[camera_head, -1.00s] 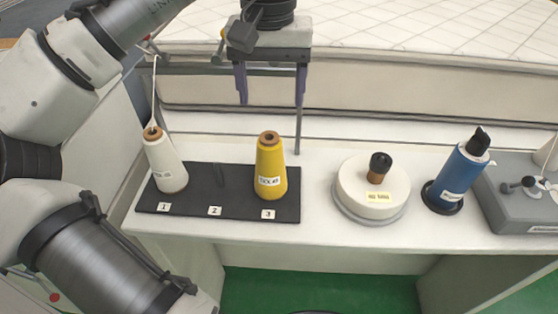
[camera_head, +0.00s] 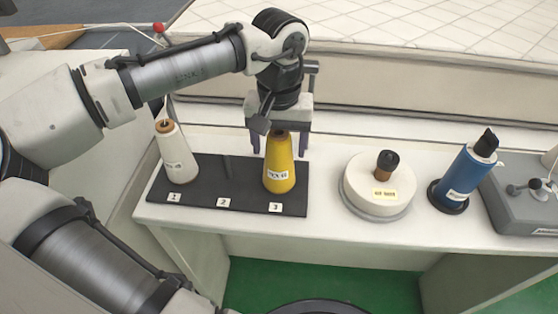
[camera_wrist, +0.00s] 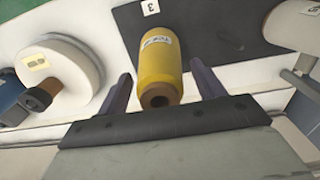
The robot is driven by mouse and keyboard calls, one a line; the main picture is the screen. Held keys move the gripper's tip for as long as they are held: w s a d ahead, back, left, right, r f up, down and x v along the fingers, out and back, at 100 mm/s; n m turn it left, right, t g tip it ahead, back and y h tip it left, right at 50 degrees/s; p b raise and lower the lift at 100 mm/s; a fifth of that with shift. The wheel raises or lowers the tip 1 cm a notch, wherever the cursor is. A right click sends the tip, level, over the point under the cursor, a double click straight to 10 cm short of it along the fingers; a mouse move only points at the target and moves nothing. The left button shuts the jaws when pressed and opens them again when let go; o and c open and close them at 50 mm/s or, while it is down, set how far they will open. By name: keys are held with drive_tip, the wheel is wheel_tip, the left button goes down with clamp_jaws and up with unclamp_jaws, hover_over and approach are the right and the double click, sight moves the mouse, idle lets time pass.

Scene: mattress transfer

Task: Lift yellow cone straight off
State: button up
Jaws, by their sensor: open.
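The yellow cone (camera_head: 279,172) stands upright at position 3 of the black board (camera_head: 229,201), with a white label on its front. In the wrist view the yellow cone (camera_wrist: 160,66) lies between my two fingers, with its brown top hole facing the camera. In the wrist view my gripper (camera_wrist: 163,85) has a finger on each side of the cone, with a visible gap on both sides.
A white cone (camera_head: 177,153) stands at position 1 with thread rising from it; position 2 holds only a dark peg (camera_head: 227,167). To the right are a round white drum (camera_head: 375,188), a blue cylinder (camera_head: 465,172) and a grey device (camera_head: 524,197). A wall stands behind.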

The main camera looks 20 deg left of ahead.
drive_tip(key=shift+f, duration=0.45)
drive_tip(key=shift+c, duration=0.3)
clamp_jaws()
drive_tip(key=shift+r, duration=0.15)
